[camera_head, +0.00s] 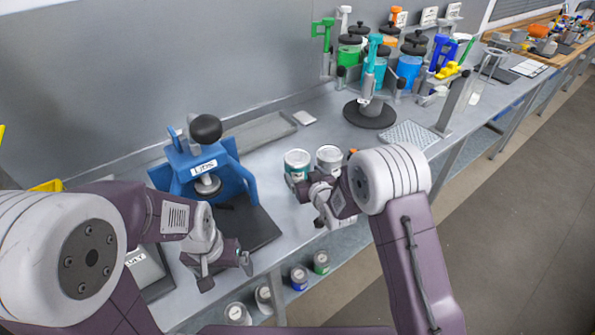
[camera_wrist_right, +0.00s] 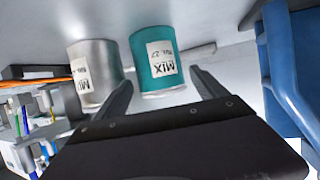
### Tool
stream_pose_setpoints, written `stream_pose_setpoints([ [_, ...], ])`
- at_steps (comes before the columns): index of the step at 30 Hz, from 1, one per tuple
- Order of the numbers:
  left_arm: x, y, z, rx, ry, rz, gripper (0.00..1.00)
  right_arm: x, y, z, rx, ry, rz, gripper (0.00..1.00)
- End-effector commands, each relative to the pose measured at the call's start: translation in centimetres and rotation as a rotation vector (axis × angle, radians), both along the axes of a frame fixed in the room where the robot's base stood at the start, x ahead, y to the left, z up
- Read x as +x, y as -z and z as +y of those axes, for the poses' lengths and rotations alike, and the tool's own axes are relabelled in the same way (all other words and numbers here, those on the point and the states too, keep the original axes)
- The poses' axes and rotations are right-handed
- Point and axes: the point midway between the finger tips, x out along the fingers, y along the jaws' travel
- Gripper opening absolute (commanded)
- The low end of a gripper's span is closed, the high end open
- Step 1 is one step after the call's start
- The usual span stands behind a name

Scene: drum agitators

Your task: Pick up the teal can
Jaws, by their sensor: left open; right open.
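The teal can (camera_head: 296,163) stands on the grey bench with a pale lid. It also shows in the right wrist view (camera_wrist_right: 150,55) with a white MIX label, ahead of and roughly between the finger tips. My right gripper (camera_head: 312,198) is open and empty on the near side of the can; its fingers also show in the right wrist view (camera_wrist_right: 163,82). I cannot tell whether they touch the can. A silver can (camera_head: 328,157) stands just right of the teal can. My left gripper (camera_head: 226,271) is open and empty near the bench's front edge.
A blue press (camera_head: 201,178) stands left of the cans. A rack of coloured jars (camera_head: 409,72) and a stirrer on a round black base (camera_head: 369,114) stand farther back. Several cans sit on a lower shelf (camera_head: 299,278). Bench behind the cans is mostly clear.

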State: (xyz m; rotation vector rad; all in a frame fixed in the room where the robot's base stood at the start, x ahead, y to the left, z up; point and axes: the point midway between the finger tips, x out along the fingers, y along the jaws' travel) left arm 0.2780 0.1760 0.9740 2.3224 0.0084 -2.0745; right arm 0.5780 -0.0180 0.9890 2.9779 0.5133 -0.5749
Motion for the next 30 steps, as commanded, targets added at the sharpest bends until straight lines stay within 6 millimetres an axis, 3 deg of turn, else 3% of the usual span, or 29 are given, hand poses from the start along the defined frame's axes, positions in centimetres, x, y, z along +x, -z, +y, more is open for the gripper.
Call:
stream_pose_setpoints([
  [6, 0.0, 0.1, 0.0, 0.0, 0.0, 0.0, 1.0, 1.1, 0.4, 0.3, 0.0, 0.0, 0.001, 0.82],
  [15, 0.0, 0.9, 0.0, 0.0, 0.0, 0.0, 1.0, 5.2, 1.9, 1.6, 0.0, 0.0, 0.001, 0.82],
  [22, 0.0, 0.8, 0.0, 0.0, 0.0, 0.0, 1.0, 5.4, 1.8, 1.7, 0.0, 0.0, 0.002, 0.82],
  [27, 0.0, 0.8, 0.0, 0.0, 0.0, 0.0, 1.0, 5.4, 1.8, 1.7, 0.0, 0.001, 0.001, 0.34],
  [30, 0.0, 0.8, 0.0, 0.0, 0.0, 0.0, 1.0, 5.4, 1.6, 1.7, 0.001, 0.001, -0.004, 0.13],
])
